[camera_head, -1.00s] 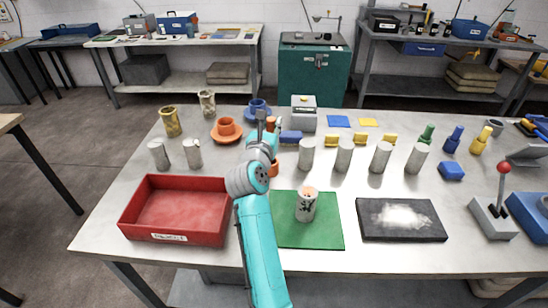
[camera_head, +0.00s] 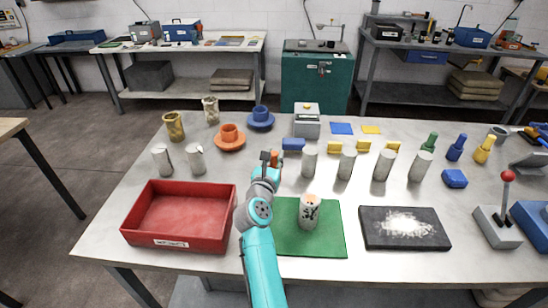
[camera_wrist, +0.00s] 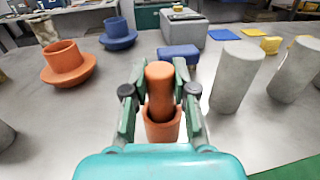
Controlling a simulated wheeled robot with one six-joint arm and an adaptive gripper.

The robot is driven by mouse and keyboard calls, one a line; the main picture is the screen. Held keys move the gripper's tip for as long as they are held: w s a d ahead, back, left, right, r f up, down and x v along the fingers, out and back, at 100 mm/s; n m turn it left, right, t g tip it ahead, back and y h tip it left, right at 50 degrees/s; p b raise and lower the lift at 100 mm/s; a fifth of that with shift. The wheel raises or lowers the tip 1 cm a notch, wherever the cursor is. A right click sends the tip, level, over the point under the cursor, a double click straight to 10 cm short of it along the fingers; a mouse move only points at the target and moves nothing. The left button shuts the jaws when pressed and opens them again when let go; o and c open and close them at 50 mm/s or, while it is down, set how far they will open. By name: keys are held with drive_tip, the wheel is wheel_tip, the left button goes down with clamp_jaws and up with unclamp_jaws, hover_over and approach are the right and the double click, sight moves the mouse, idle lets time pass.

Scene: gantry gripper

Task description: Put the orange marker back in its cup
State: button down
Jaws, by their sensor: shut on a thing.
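My gripper (camera_wrist: 160,96) is shut on the orange marker (camera_wrist: 160,82), a plain upright cylinder, in the wrist view. The orange cup (camera_wrist: 163,128) is directly below it, and the marker's lower end overlaps the cup's open mouth. I cannot tell how deep inside it is. In the head view my gripper (camera_head: 269,159) is low over the table, behind the green mat. A small bit of the orange marker (camera_head: 275,157) shows beside the fingers. The cup is hidden there by my arm.
An orange cup-shaped piece on a saucer (camera_head: 229,139) and a blue one (camera_head: 260,119) stand behind to the left. A blue block (camera_head: 292,144) and grey cylinders (camera_head: 309,161) are close on the right. A red tray (camera_head: 180,239) lies front left.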

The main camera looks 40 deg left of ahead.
drive_tip(key=c, duration=0.9)
unclamp_jaws()
drive_tip(key=shift+f, duration=0.1)
drive_tip(key=shift+c, duration=0.2)
drive_tip(key=v, duration=1.2)
